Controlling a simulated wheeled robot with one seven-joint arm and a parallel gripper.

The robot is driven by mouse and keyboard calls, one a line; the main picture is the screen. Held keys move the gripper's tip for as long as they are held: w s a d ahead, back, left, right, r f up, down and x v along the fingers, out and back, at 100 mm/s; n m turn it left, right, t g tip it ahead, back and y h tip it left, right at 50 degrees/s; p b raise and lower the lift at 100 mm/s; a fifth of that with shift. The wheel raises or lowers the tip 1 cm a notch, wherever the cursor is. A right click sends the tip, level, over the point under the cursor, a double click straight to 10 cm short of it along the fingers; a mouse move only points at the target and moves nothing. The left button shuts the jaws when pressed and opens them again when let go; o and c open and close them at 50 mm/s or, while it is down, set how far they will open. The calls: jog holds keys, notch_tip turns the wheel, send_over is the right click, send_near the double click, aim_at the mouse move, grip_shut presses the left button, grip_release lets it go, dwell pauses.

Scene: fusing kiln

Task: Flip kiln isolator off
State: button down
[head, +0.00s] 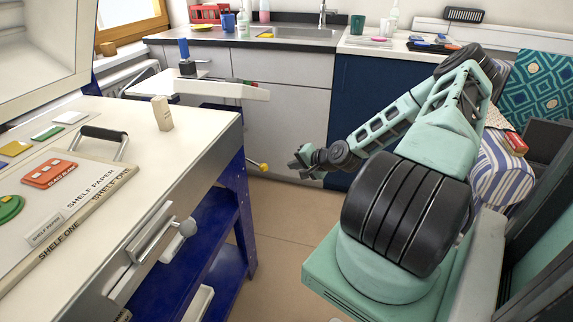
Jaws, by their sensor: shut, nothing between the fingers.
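I cannot make out a kiln isolator switch in the head view. A pale box-like body (40,45), possibly the kiln, is cut off at the upper left; no switch shows on its visible part. My gripper (297,166) is shut and empty at the end of my green arm. It hangs over the floor gap between the workbench and the back cabinets, touching nothing that I can see.
The cream workbench (205,133) on the left holds a shelf board (95,205) with a black handle, and a small beige block (162,113). A sink counter (230,42) runs along the back. Tan floor (285,220) lies clear between.

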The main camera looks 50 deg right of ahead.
jog(key=shift+f+v, duration=0.25)
jog(key=shift+v, duration=1.45)
jog(key=shift+s+d, duration=0.1)
jog(key=shift+s, duration=0.05)
